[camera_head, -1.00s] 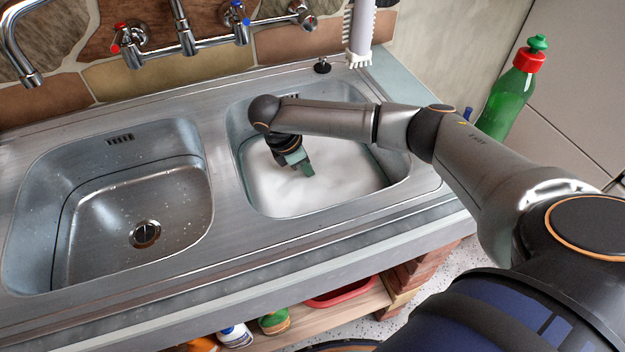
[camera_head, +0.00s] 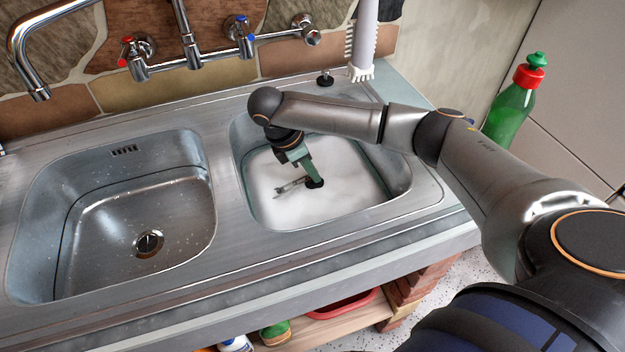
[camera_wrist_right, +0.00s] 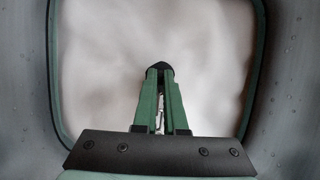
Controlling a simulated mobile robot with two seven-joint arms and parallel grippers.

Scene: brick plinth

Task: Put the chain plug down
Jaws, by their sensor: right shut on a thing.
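The chain plug (camera_head: 315,183) is a small black stopper, held at the fingertips of my right gripper (camera_head: 311,175). A short metal chain (camera_head: 289,187) hangs from it to the left. In the wrist view the black plug (camera_wrist_right: 160,68) sits between the green fingertips, and a bit of chain (camera_wrist_right: 160,118) shows between the fingers. My right gripper is shut on the plug, over the cloudy white water in the right basin (camera_head: 400,178). The plug looks clear of the water; its exact height I cannot tell. My left gripper is not in view.
The left basin (camera_head: 75,215) is empty, with an open drain (camera_head: 149,243). A small black knob (camera_head: 325,78) stands on the back rim near a white brush (camera_head: 361,50). Taps line the wall. A green bottle (camera_head: 512,110) stands at right. The steel divider and front rim are clear.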

